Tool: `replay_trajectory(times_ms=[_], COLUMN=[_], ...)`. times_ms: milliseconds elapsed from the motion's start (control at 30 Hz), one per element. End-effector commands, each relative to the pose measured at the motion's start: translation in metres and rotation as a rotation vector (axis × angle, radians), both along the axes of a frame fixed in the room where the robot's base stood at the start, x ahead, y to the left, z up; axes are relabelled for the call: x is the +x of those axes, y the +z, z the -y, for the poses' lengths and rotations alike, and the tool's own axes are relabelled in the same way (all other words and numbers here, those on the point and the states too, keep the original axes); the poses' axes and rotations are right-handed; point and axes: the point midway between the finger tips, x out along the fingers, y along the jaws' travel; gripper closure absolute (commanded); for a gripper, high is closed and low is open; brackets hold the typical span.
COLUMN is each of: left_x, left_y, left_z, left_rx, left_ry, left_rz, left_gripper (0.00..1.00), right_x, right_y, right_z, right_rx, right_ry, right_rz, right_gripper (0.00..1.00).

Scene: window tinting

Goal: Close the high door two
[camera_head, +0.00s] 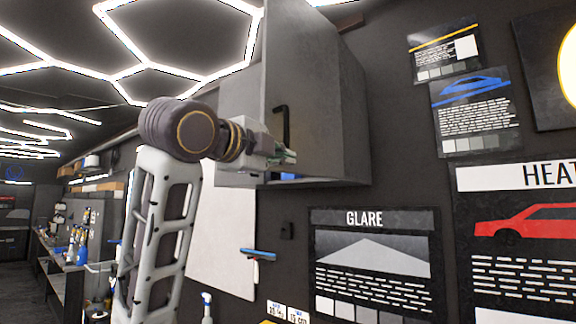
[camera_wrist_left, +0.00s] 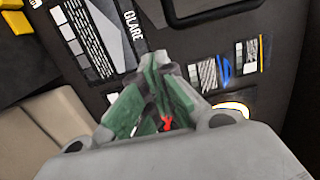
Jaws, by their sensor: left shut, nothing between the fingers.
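A grey wall cabinet (camera_head: 338,110) hangs high on the dark wall in the head view. Its door (camera_head: 283,70) stands open, swung out toward me, with a black bar handle (camera_head: 281,122) on it. My left gripper (camera_head: 288,157) is at the lower part of that door, below the handle; I cannot tell whether it touches. In the left wrist view the green fingers (camera_wrist_left: 165,75) are together with nothing between them. Part of the cabinet's inside is hidden by the door and my arm. My right gripper is not in view.
A GLARE poster (camera_head: 375,265) hangs below the cabinet, and more posters (camera_head: 475,115) cover the wall at right. A squeegee (camera_head: 258,253) hangs at lower middle. A workbench with bottles (camera_head: 75,250) stands at far left.

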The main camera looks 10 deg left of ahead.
Motion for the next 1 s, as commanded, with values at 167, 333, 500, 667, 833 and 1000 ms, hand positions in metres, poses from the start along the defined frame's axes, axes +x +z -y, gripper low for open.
replay_trajectory(times_ms=[167, 333, 500, 667, 833, 1000], left_x=[0.006, 0.02, 0.039, 0.058, 0.078, 0.095], left_y=[0.0, 0.001, 0.001, 0.001, 0.001, 0.001], left_z=[0.003, 0.009, 0.019, 0.027, 0.036, 0.038], left_rx=[0.0, -0.001, -0.001, -0.001, -0.001, -0.002], left_ry=[-0.001, -0.001, -0.001, -0.001, 0.0, 0.001], left_rz=[-0.001, -0.004, -0.004, -0.004, -0.004, -0.003], left_gripper=[1.0, 1.0, 1.0, 1.0, 1.0, 1.0], right_x=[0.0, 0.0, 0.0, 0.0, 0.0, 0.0], right_y=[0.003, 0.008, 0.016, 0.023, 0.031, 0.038], right_z=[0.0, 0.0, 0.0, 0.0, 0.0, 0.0], right_rx=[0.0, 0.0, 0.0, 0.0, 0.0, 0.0], right_ry=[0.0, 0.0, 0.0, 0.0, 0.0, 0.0], right_rz=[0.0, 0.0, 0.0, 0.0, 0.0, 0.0], right_gripper=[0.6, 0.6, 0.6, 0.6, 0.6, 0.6])
